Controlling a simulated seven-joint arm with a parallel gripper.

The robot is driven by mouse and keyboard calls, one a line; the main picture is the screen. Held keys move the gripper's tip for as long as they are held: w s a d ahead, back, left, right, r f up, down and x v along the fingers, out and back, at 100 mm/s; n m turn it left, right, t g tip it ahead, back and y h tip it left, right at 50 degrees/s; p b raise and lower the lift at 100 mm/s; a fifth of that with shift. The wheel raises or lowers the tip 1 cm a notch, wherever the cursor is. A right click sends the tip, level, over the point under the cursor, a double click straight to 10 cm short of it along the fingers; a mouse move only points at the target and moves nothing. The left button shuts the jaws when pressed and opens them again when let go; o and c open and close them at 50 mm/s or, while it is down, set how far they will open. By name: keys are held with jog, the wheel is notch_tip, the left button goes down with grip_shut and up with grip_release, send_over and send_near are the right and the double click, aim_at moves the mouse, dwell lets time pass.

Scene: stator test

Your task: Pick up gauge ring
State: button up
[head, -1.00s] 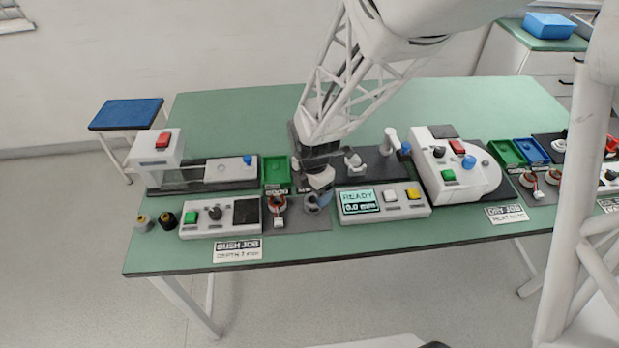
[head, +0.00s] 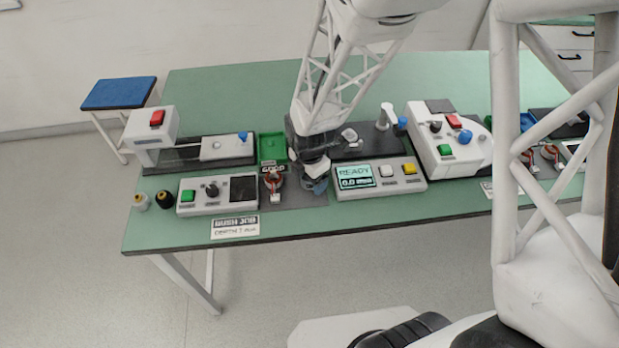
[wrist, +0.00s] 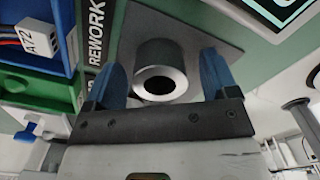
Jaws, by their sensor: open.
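The gauge ring appears to be the short grey metal cylinder with a dark round bore (wrist: 150,52) in the wrist view. It stands on a grey mat, between the blue fingers of my gripper (wrist: 162,78). The fingers are spread, one on each side of it, with visible gaps. In the head view my gripper (head: 316,186) is low over the mat, between the copper-wound part and the READY display box. The ring cannot be made out there behind the fingers.
A copper-wound part (head: 273,184) with a white connector is close on the left. The READY display box (head: 395,188) is close on the right. A green tray (head: 271,145) is behind. In the wrist view a REWORK label (wrist: 97,45) and a blue tray (wrist: 40,70) are at left.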

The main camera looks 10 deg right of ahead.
jog(key=c, duration=1.2)
jog(key=shift+r, duration=0.15)
jog(key=shift+r, duration=0.9)
jog(key=shift+s+r, duration=0.3)
jog(key=shift+r, duration=0.5)
jog(key=s+d, duration=0.1)
jog(key=s, duration=0.6)
jog(key=s+d+r, duration=0.1)
jog(key=s+d, duration=0.1)
jog(key=s, duration=0.6)
jog(key=shift+d+r, duration=0.15)
jog(key=shift+d, duration=0.1)
jog(key=shift+w, duration=0.1)
